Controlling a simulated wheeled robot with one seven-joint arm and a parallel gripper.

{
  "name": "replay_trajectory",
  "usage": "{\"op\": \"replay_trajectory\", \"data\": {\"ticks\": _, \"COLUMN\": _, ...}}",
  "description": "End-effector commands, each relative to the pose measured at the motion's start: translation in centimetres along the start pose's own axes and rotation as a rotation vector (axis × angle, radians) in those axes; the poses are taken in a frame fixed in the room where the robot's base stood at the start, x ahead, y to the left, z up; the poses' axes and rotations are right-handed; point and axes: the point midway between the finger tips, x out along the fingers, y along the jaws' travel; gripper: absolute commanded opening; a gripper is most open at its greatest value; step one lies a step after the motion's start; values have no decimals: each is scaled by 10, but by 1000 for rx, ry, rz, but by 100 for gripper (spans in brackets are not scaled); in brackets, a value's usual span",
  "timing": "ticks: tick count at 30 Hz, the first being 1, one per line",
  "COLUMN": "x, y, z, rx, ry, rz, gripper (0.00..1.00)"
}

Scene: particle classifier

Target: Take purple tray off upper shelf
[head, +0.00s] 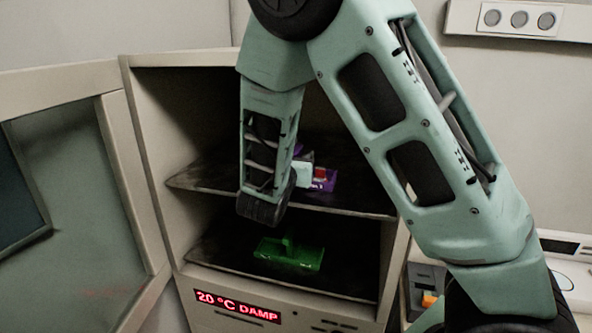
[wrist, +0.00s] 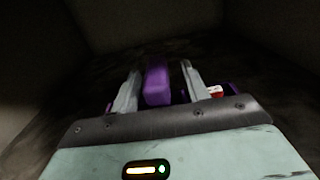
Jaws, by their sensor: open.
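The purple tray (head: 324,182) sits on the upper shelf (head: 220,182) inside the open cabinet, mostly hidden behind my arm in the head view. In the wrist view its upright purple handle (wrist: 157,84) stands between the two fingers of my gripper (wrist: 158,85). The fingers are open, one on each side of the handle. Whether either finger touches it I cannot tell. A small red and white item (wrist: 215,91) shows at the tray's right side.
A green tray (head: 288,253) with a handle sits on the lower shelf. The cabinet door (head: 130,190) stands open at the left. A display (head: 237,306) below reads "20 °C DAMP".

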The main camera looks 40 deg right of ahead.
Motion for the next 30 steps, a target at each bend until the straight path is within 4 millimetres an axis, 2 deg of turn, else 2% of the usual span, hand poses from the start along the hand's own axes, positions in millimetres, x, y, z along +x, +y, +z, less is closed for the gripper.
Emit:
{"op": "replay_trajectory", "data": {"ticks": 2, "x": 0, "y": 0, "z": 0, "rx": 0, "ry": 0, "rz": 0, "gripper": 45}}
{"op": "replay_trajectory", "data": {"ticks": 6, "x": 0, "y": 0, "z": 0, "rx": 0, "ry": 0, "rz": 0, "gripper": 6}}
{"op": "replay_trajectory", "data": {"ticks": 7, "x": 0, "y": 0, "z": 0, "rx": 0, "ry": 0, "rz": 0, "gripper": 0}}
{"op": "replay_trajectory", "data": {"ticks": 20, "x": 0, "y": 0, "z": 3, "rx": 4, "ry": -2, "rz": 0, "gripper": 0}}
{"op": "replay_trajectory", "data": {"ticks": 30, "x": -1, "y": 1, "z": 23, "rx": 6, "ry": -2, "rz": 0, "gripper": 0}}
